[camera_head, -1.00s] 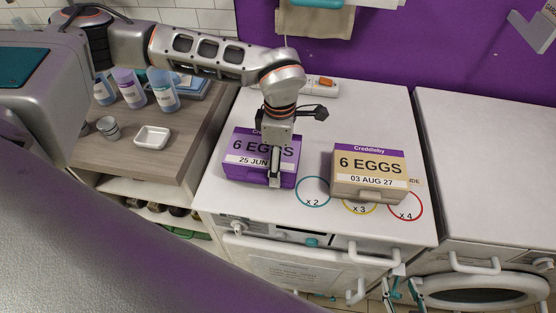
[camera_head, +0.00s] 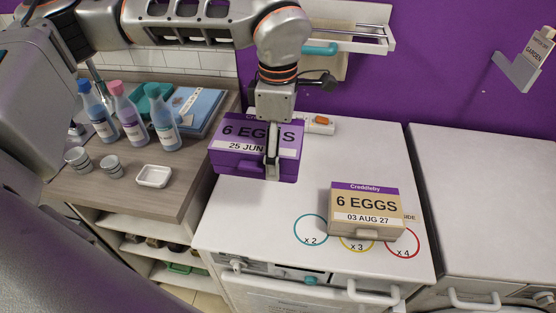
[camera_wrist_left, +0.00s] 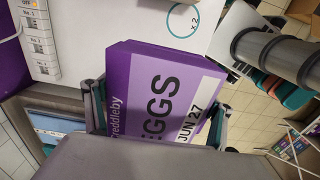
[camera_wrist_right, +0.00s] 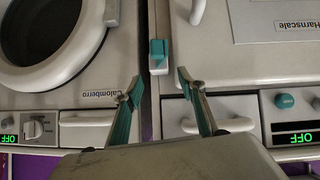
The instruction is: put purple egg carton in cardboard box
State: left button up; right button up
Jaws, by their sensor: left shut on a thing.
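The purple egg carton (camera_head: 240,160), labelled "6 EGGS 25 JUN", is held by my left gripper (camera_head: 271,165) above the white counter. The gripper's finger lies across its front. In the left wrist view the carton (camera_wrist_left: 150,85) sits between the two fingers (camera_wrist_left: 155,118). A tan egg carton (camera_head: 365,212) with a purple band, labelled "03 AUG 27", stands on the counter at right. My right gripper (camera_wrist_right: 160,98) is open and empty in the right wrist view, facing the appliance fronts.
The white counter top (camera_head: 230,228) has printed rings, including a teal ring (camera_head: 311,229). Bottles (camera_head: 130,115), two cups and a white dish (camera_head: 154,176) stand on the wooden counter. A rack (camera_head: 345,40) hangs above.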

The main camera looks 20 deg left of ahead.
pick_arm(q)
jog(key=shift+r, duration=0.45)
jog(key=shift+r, duration=2.5)
jog(key=shift+f, duration=0.1)
